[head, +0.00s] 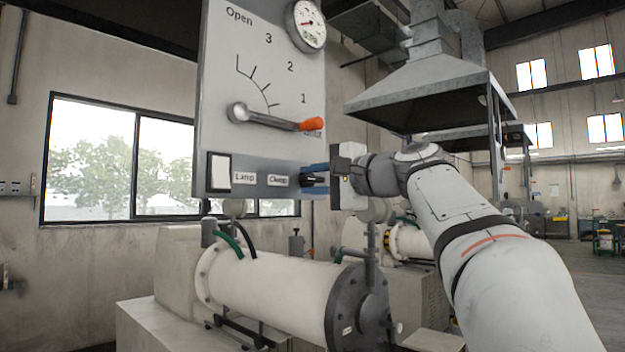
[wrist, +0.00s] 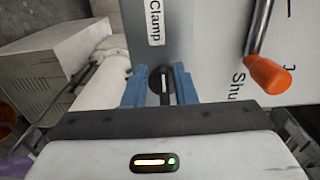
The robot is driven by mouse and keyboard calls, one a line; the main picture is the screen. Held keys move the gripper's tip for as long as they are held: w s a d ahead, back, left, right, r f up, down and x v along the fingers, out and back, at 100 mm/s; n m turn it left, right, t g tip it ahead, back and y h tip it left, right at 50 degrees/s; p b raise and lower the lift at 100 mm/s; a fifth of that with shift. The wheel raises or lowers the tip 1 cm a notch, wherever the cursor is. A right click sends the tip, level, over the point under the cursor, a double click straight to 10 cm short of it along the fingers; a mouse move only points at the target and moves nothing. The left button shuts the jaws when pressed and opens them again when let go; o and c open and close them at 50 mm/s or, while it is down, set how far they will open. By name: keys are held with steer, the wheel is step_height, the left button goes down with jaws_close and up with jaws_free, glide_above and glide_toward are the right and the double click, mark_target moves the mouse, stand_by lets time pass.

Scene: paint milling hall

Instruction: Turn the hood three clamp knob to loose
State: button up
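The clamp knob (wrist: 163,84) is a small black round knob with a raised bar and a white line along it. It sits on the grey hood panel (head: 217,95) beside the label "Clamp" (head: 279,180). In the wrist view the white line points roughly along the fingers. My gripper (wrist: 160,88) has its two blue fingers on either side of the knob, with a narrow gap showing beside the bar. In the head view my gripper (head: 315,179) is at the panel's lower right corner, and its fingers mostly hide the knob.
An orange-tipped lever (head: 311,124) stands just above, near the "Shut" end of its scale. A white lamp switch (head: 219,172) is at the panel's lower left. A round gauge (head: 306,26) is at the top. A white mill cylinder (head: 270,296) lies below.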

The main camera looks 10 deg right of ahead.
steer(key=shift+o, duration=0.8)
steer(key=shift+r, duration=0.1)
steer(key=b+v, duration=0.1)
steer(key=v, duration=0.6)
steer(key=shift+s+d, duration=0.25)
steer(key=shift+s, duration=0.05)
